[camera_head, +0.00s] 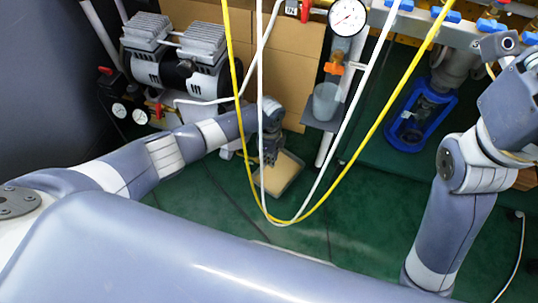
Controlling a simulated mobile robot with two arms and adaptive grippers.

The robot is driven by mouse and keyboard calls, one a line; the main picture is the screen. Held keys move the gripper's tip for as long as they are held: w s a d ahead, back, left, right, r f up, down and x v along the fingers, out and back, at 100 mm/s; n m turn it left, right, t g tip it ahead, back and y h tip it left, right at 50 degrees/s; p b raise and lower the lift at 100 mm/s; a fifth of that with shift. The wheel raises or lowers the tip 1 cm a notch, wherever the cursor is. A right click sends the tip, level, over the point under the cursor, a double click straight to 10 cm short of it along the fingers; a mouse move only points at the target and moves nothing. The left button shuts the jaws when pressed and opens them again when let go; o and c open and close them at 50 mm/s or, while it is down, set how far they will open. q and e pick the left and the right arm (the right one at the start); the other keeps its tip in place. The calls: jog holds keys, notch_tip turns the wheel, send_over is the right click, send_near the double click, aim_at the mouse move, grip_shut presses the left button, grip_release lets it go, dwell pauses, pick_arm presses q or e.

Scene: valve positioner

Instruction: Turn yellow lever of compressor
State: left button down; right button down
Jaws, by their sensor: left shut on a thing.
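The compressor (185,62), with two silver finned heads and a grey-white body, stands at the upper left. Small gauges and a red-handled valve (158,110) are at its lower left. I cannot clearly make out a yellow lever on it. My left gripper (268,158) points down to the right of the compressor and apart from it. It is shut at the left edge of a tan tray (289,172), which it appears to hold; the fingertips are small and partly hidden by hoses. My right arm rises at the right; its gripper is not visible.
Yellow (243,120) and white hoses hang in a loop before my left gripper. A pressure gauge (347,17) and an orange-handled valve (333,68) are at upper centre. A blue-framed device (421,115) stands right of them. Green floor (370,215) is open in the middle.

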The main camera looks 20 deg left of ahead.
dwell(0.3)
pick_arm(q)
jog(key=c, duration=1.6)
grip_release()
jog(key=shift+r, duration=0.1)
jog(key=shift+r, duration=0.3)
notch_tip(320, 180, up, 11)
jog(key=shift+r, duration=0.1)
